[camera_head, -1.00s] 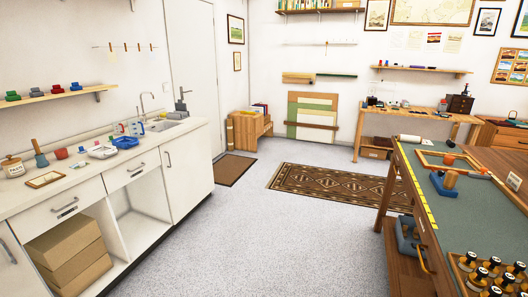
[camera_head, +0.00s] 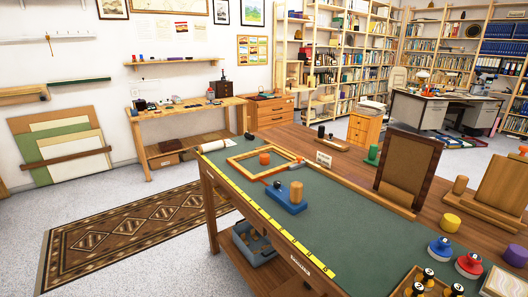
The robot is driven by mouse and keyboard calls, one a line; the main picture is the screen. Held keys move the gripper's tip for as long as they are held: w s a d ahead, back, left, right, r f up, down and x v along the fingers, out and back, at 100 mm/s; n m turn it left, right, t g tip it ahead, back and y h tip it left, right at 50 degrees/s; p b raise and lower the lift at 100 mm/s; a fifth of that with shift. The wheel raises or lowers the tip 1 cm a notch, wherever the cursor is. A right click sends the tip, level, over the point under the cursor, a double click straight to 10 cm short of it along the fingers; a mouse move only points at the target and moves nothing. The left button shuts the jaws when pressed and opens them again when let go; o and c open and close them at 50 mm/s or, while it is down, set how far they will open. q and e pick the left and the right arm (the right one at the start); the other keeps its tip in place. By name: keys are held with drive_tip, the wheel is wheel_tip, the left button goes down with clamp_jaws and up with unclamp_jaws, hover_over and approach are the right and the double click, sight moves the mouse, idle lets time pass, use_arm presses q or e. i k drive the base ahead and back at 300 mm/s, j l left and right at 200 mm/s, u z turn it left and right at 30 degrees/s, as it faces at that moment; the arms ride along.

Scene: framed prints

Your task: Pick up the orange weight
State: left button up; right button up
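A small orange weight (camera_head: 264,158) stands upright inside a light wooden frame (camera_head: 240,160) on the green mat of the workbench (camera_head: 330,225). A blue block with a wooden knob (camera_head: 285,200) sits just in front of the frame. Neither of my grippers shows in this view.
A yellow ruler strip (camera_head: 262,212) runs along the bench's near left edge. Upright dark frame (camera_head: 408,170), blue and red knobs (camera_head: 440,248) and black-topped bottles (camera_head: 425,278) stand to the right. A patterned rug (camera_head: 135,238) and clear grey floor lie left of the bench.

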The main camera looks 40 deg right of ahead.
sight(265, 157)
drive_tip(key=i+j+z, duration=0.1)
drive_tip(key=i+z, duration=0.3)
drive_tip(key=i+j+z, duration=0.25)
drive_tip(key=i+z, duration=0.15)
drive_tip(key=i, duration=0.2)
drive_tip(key=i+j+z, duration=0.35)
drive_tip(key=i, duration=0.1)
